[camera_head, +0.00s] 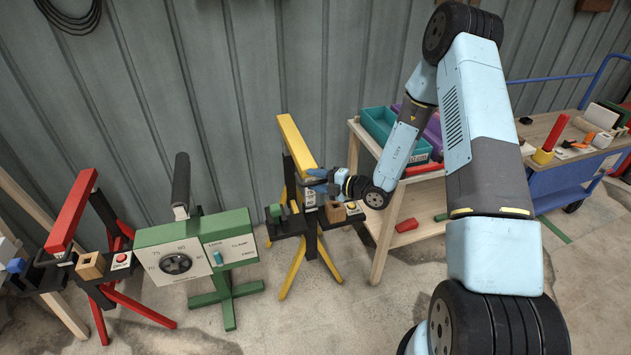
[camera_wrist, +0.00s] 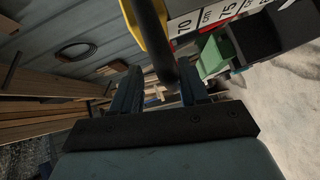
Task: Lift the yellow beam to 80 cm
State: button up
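The yellow beam (camera_head: 297,142) sits tilted on top of a dark stand with yellow legs (camera_head: 293,268), left of the wooden cart. My gripper (camera_head: 314,179) is beside this stand, just below the beam's lower right end. In the wrist view, my gripper's two fingers (camera_wrist: 160,80) stand apart, with a dark rod (camera_wrist: 160,45) with a yellow part between or just beyond them. I cannot tell whether they touch it. A scale plate marked 70 cm and 75 cm (camera_wrist: 215,14) shows at the top.
A green stand with a dial and lever switch (camera_head: 196,250) is left of the yellow stand. A red beam on a stand (camera_head: 72,210) is further left. The wooden cart (camera_head: 379,235) with coloured bins stands close on the right. A corrugated wall is behind.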

jog(key=v, duration=1.3)
jog(key=shift+s+d, duration=0.25)
jog(key=shift+d, duration=0.05)
jog(key=shift+r, duration=0.1)
jog(key=s+a+r+n+g+h, duration=0.15)
jog(key=s+r+n+g, duration=0.35)
jog(key=r+n, duration=0.6)
jog(key=s+a+r+n+g+h, duration=0.1)
jog(key=s+r+n+g+h, duration=0.25)
jog(key=s+r+n, duration=0.75)
jog(key=s+d+r+n+t+h, duration=0.3)
jog(key=r+n, duration=0.4)
jog(key=n, duration=0.3)
jog(key=s+d+r+n+t+h, duration=0.3)
jog(key=s+d+r+n+h, duration=0.3)
jog(key=n, duration=0.5)
jog(key=s+d+r, duration=0.1)
jog(key=s+d, duration=0.1)
jog(key=shift+s+d, duration=0.2)
jog(key=shift+s, duration=0.1)
